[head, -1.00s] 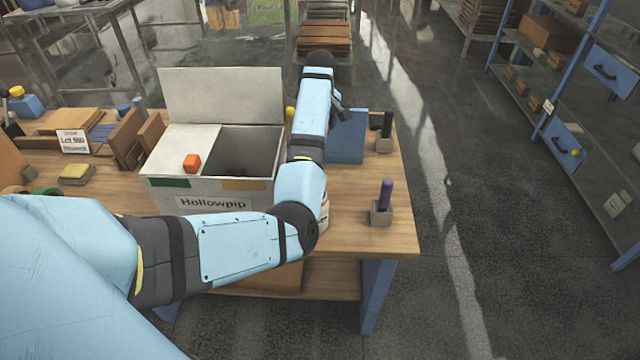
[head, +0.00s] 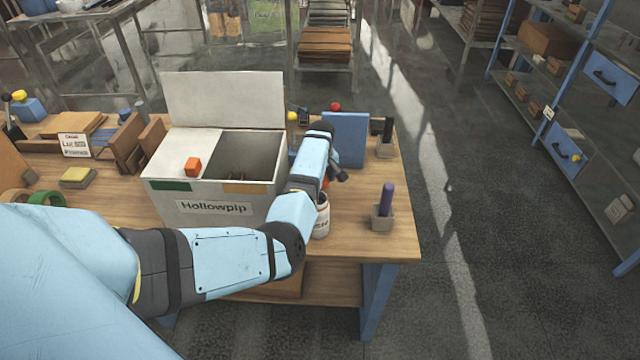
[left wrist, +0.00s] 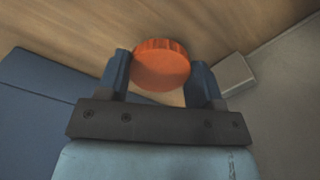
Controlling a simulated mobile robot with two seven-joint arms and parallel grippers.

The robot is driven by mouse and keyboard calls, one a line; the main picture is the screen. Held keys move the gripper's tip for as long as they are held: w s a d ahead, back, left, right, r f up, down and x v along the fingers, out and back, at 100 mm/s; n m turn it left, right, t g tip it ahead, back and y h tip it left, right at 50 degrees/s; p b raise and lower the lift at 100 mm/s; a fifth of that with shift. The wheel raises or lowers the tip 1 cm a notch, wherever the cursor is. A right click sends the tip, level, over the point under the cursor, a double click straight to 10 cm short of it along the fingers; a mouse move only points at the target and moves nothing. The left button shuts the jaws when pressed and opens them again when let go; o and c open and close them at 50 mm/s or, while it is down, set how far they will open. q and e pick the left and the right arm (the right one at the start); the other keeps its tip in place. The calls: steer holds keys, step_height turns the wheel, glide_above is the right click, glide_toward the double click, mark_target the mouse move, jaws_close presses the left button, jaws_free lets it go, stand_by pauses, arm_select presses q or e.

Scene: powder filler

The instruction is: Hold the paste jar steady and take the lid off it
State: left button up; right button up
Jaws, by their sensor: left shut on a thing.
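The white paste jar (head: 321,222) stands on the bench just right of the Hollowpip box in the head view. My left arm partly covers its upper part. My left gripper (left wrist: 160,72) is shut on an orange ridged lid (left wrist: 160,66), with one finger on each side of it. In the head view only a small orange patch (head: 325,183) shows beside my arm above the jar, and the fingers are hidden. I cannot tell whether the lid touches the jar. My right gripper is not in view.
The white Hollowpip box (head: 160,190) stands left of the jar with an orange block (head: 193,166) on it. A purple stick stands in a grey holder (head: 382,219) to the right. A blue panel (head: 346,138) stands behind. Bare bench lies right of the jar.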

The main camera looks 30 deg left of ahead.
arm_select(q)
steer(key=shift+f, duration=1.3)
steer(key=shift+f, duration=0.15)
steer(key=o, duration=1)
steer(key=shift+r, duration=0.65)
step_height(320, 180, up, 11)
steer(key=shift+d+r, duration=0.1)
